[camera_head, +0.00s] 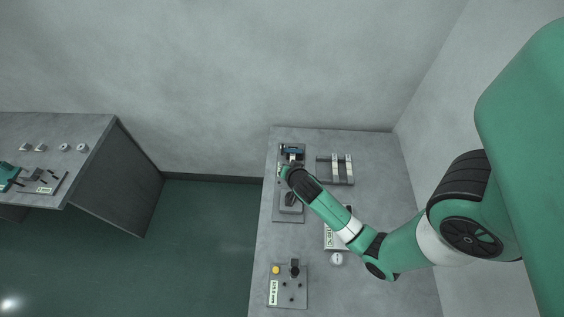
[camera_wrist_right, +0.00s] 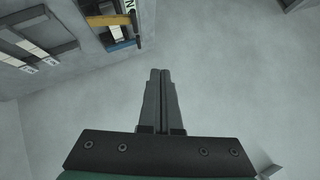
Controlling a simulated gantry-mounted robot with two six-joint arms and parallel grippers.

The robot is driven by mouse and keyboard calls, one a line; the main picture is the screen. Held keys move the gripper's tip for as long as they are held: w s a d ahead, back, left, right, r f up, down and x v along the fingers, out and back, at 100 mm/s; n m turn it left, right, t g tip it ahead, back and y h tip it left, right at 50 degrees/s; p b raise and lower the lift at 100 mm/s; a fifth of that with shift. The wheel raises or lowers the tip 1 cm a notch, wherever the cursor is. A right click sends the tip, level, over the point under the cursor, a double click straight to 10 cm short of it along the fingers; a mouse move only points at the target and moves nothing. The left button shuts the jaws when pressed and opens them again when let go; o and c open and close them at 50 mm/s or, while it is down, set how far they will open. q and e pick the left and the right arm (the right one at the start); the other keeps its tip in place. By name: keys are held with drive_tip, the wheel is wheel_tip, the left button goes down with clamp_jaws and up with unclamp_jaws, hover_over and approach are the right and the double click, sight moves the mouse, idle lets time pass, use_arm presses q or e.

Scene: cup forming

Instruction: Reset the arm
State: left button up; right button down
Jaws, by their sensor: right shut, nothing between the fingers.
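My right arm comes in from the right in the head view, over the right-hand table. My right gripper (camera_head: 286,172) is near the table's left edge, just below a blue-and-black tool (camera_head: 291,152) on a dark plate. In the right wrist view the right gripper's fingers (camera_wrist_right: 159,72) are pressed together with nothing between them. They are clear of the objects at the upper left of that view. My left gripper is not in view.
The right-hand table (camera_head: 375,148) carries a rack with pale bars (camera_head: 341,168), a small round white piece (camera_head: 336,259) and a plate with a yellow button (camera_head: 276,270). A second table (camera_head: 90,128) with small parts stands at the left. Open green floor lies between them.

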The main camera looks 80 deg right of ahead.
drive_tip(key=w+a+r+n+t+p, duration=0.1)
drive_tip(key=w+a+r+t+p, duration=0.15)
drive_tip(key=w+r, duration=0.75)
drive_tip(key=w+a+r+n+t+p, duration=0.15)
drive_tip(key=w+r+t, duration=0.25)
drive_tip(key=w+r, duration=0.6)
drive_tip(key=w+a+r+n+t+p, duration=0.1)
drive_tip(key=a+r+t, duration=0.15)
drive_tip(key=r, duration=0.45)
drive_tip(key=w+a+r+t+y+p, duration=0.1)
drive_tip(key=w+a+r, duration=0.1)
drive_tip(key=a+r, duration=0.35)
drive_tip(key=w+a+r+n+t+p, duration=0.1)
drive_tip(key=r, duration=0.8)
drive_tip(key=a+r+n+t+y+p, duration=0.1)
drive_tip(key=a+r+n+t+y, duration=0.3)
drive_tip(key=r, duration=0.6)
drive_tip(key=a+r+m+t+h+p, duration=0.1)
drive_tip(key=a+r+t+p, duration=0.1)
drive_tip(key=a+r, duration=0.6)
drive_tip(key=s+a+r+n+t+y, duration=0.2)
drive_tip(key=s+r+n, duration=0.4)
drive_tip(key=r, duration=0.3)
drive_tip(key=s+a+r+n+t+y, duration=0.3)
drive_tip(key=s+r+n, duration=0.3)
drive_tip(key=r, duration=0.3)
drive_tip(key=shift+y, duration=0.8)
